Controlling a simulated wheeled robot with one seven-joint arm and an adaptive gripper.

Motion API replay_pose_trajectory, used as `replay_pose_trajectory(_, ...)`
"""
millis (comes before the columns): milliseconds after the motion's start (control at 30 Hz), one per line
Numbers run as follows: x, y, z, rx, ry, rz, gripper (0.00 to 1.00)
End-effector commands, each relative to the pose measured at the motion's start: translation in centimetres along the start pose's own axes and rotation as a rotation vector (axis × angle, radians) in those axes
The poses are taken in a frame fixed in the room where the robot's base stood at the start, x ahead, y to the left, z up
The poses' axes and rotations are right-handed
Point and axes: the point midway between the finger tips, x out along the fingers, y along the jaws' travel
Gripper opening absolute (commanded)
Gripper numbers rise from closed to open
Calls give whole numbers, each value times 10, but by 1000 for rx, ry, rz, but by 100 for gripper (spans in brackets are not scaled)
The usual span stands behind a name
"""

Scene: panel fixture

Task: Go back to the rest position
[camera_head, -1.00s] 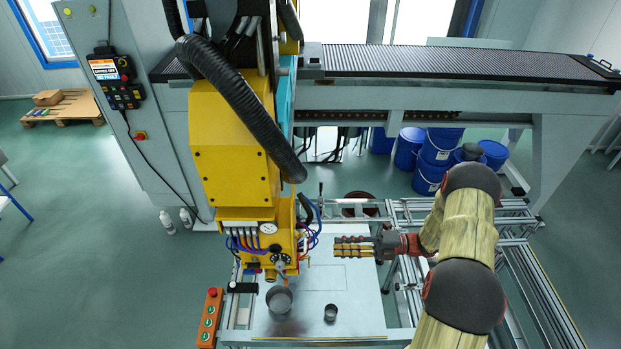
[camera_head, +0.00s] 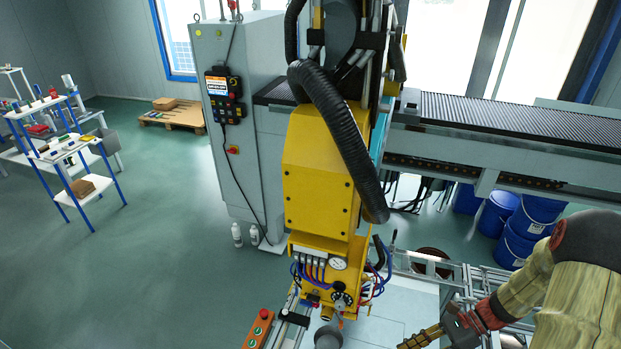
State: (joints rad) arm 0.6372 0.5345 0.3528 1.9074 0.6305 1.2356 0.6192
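My gripper (camera_head: 412,342) is at the bottom edge of the view, at the end of my arm, which comes in from the lower right. Its yellowish fingers point left over the pale fixture table (camera_head: 400,300). They are partly cut off by the frame, so I cannot tell whether they are open or shut. No held object shows. A grey round part (camera_head: 328,338) stands left of my gripper, below the yellow machine head (camera_head: 322,185), apart from my fingers.
The yellow head with its black hose hangs close to the left of my gripper. A control box (camera_head: 258,328) with a red button is at the lower left. Metal rails and blue drums (camera_head: 497,214) lie to the right. Open green floor (camera_head: 150,265) spreads left.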

Motion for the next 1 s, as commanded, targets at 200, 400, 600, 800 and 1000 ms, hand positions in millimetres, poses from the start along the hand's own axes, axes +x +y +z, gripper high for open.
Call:
replay_pose_trajectory(200,-3,23,-2,-458,300,72,30)
replay_pose_trajectory(400,-8,40,1,-814,540,157,30)
replay_pose_trajectory(600,-8,52,8,-1113,763,234,30)
replay_pose_trajectory(800,-2,65,17,-1346,970,278,30)
replay_pose_trajectory(1000,14,80,26,-1513,1149,259,30)
